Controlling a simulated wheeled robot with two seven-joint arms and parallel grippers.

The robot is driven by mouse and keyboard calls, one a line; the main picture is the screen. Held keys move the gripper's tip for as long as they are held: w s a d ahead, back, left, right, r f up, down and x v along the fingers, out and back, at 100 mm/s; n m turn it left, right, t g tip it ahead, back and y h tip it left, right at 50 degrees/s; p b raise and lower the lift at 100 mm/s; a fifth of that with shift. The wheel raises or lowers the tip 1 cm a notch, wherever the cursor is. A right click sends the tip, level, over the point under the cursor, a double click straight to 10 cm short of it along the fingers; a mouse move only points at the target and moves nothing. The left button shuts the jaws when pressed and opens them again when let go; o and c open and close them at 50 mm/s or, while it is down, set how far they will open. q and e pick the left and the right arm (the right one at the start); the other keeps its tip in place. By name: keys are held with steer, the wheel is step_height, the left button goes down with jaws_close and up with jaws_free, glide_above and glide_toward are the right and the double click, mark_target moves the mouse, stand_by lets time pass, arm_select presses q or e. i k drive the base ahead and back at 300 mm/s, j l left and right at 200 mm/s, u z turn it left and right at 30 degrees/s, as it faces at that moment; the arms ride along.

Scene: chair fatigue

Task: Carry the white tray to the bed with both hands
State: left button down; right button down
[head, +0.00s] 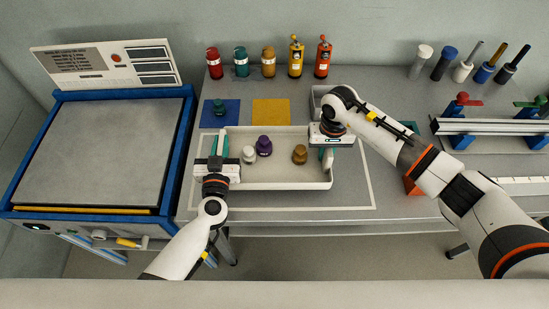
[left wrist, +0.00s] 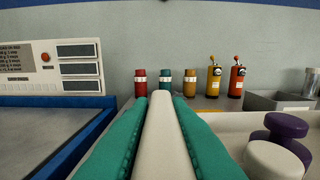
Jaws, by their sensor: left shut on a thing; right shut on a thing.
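The white tray (head: 280,184) is over the grey table inside a pale outlined area; I cannot tell whether it rests on the table or is slightly raised. It carries a white weight (head: 248,154), a purple weight (head: 264,146) and a brown weight (head: 300,154). My left gripper (head: 219,147) is shut on the tray's left wall; the left wrist view shows both green fingers (left wrist: 163,110) against that wall. My right gripper (head: 327,157) is shut on the right wall, partly hidden by its own wrist. The grey bed (head: 105,150) with a blue frame lies left of the tray.
A blue mat (head: 232,116) with a teal weight (head: 218,106) and a yellow mat (head: 271,112) lie behind the tray. Several bottles (head: 268,62) stand along the back. A control panel (head: 105,64) stands behind the bed. A metal rail (head: 490,126) is at right.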

mark_target(110, 145)
steer(key=i+j+u, duration=0.1)
steer(key=j, duration=0.3)
steer(key=i+j+u, duration=0.1)
steer(key=j, duration=0.3)
steer(key=i+j+u, duration=0.1)
steer(key=j, duration=0.3)
steer(key=i+j+u, duration=0.1)
steer(key=j, duration=0.25)
steer(key=i+j+u, duration=0.1)
steer(key=j, duration=0.3)
